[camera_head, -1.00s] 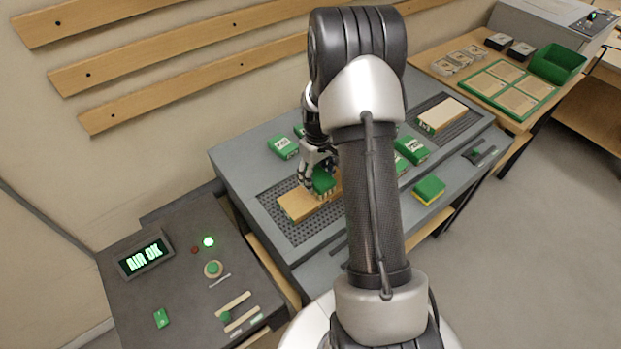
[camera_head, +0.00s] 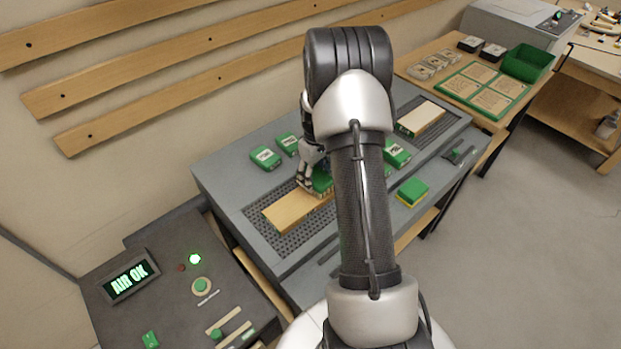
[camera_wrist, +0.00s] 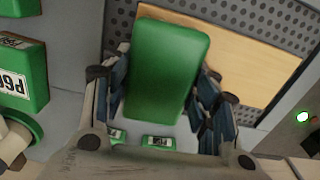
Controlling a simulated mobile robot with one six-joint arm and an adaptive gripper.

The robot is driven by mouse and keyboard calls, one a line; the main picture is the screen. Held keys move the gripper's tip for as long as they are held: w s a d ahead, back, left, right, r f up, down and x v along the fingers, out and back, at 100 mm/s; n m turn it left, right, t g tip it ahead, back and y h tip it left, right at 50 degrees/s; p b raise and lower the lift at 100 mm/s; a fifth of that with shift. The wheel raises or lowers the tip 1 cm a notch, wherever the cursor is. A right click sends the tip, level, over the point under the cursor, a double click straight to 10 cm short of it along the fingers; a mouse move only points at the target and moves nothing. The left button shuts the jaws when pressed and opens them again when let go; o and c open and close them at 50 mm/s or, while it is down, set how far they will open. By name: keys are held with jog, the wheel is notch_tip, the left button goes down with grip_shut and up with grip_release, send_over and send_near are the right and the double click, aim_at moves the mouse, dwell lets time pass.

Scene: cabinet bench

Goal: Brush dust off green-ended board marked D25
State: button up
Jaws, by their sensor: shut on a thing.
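A pale wooden board (camera_head: 289,212) lies on the left perforated grid of the grey bench. It also shows in the wrist view (camera_wrist: 245,62). No D25 mark or green end is readable on it; its far right part is hidden by my arm. My gripper (camera_head: 312,180) is shut on a green block-shaped brush (camera_wrist: 167,70). In the head view the brush (camera_head: 322,184) is over the board's right part, with a pale fringe below. I cannot tell whether it touches the wood. A second pale board (camera_head: 421,118) with a green end lies on the right grid.
Green labelled blocks (camera_head: 265,158) stand behind the left grid; one (camera_wrist: 18,80) reads P60. A green-and-yellow block (camera_head: 412,191) lies at the bench front. A control panel (camera_head: 190,290) shows AIR OK. A green bin (camera_head: 527,63) stands on the right table.

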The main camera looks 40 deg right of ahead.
jog(key=shift+d, duration=0.65)
jog(key=shift+f, duration=0.1)
jog(key=shift+r+p, duration=1.95)
jog(key=shift+r, duration=1.1)
jog(key=shift+r+p, duration=1.05)
jog(key=shift+r, duration=0.5)
